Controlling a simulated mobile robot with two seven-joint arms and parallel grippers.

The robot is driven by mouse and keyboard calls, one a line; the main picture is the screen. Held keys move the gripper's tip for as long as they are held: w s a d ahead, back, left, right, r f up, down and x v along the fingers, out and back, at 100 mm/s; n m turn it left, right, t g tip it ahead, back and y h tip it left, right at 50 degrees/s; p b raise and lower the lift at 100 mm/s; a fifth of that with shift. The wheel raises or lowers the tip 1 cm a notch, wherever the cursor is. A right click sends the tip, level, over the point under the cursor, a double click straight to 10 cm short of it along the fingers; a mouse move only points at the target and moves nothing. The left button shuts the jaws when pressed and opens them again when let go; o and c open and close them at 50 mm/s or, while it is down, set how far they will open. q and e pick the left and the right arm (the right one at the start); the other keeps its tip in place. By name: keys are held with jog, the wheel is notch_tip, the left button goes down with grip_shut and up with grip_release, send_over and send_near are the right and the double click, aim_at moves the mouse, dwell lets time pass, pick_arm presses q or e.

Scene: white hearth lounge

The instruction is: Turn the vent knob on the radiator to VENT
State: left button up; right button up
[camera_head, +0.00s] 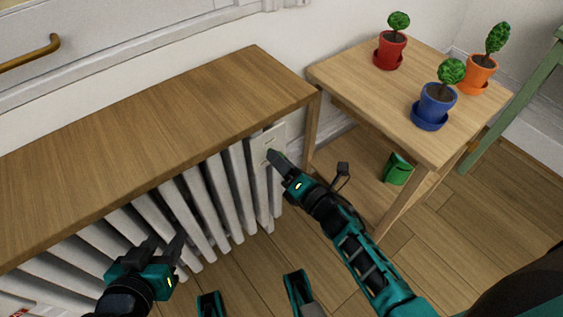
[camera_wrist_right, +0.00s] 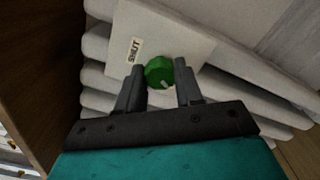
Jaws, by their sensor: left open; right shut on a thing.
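The white radiator (camera_head: 205,208) stands under a wooden shelf top. A pale plate (camera_head: 263,140) is on its right end. In the right wrist view the plate (camera_wrist_right: 190,38) carries a SHUT label (camera_wrist_right: 135,49) and a round green vent knob (camera_wrist_right: 159,72) with a small white mark near its lower edge. No VENT label can be read. My right gripper (camera_wrist_right: 160,68) is shut on the knob, one finger on each side. In the head view my right gripper (camera_head: 272,157) hides the knob. My left gripper (camera_head: 164,243) is open and empty in front of the radiator fins.
The wooden shelf top (camera_head: 150,130) overhangs the radiator. A wooden side table (camera_head: 385,88) at the right holds red (camera_head: 389,52), blue (camera_head: 434,108) and orange (camera_head: 477,76) potted plants. A green object (camera_head: 397,169) is beneath it. Floor shows between the arms.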

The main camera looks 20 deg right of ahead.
dwell(0.4)
jog(key=o, duration=1)
jog(key=shift+o, duration=0.2)
pick_arm(q)
jog(key=shift+s+a+r+p, duration=0.15)
jog(key=shift+a+r+p, duration=0.25)
jog(key=shift+p, duration=0.75)
pick_arm(e)
jog(key=v, duration=1.3)
pick_arm(q)
jog(key=shift+d, duration=0.1)
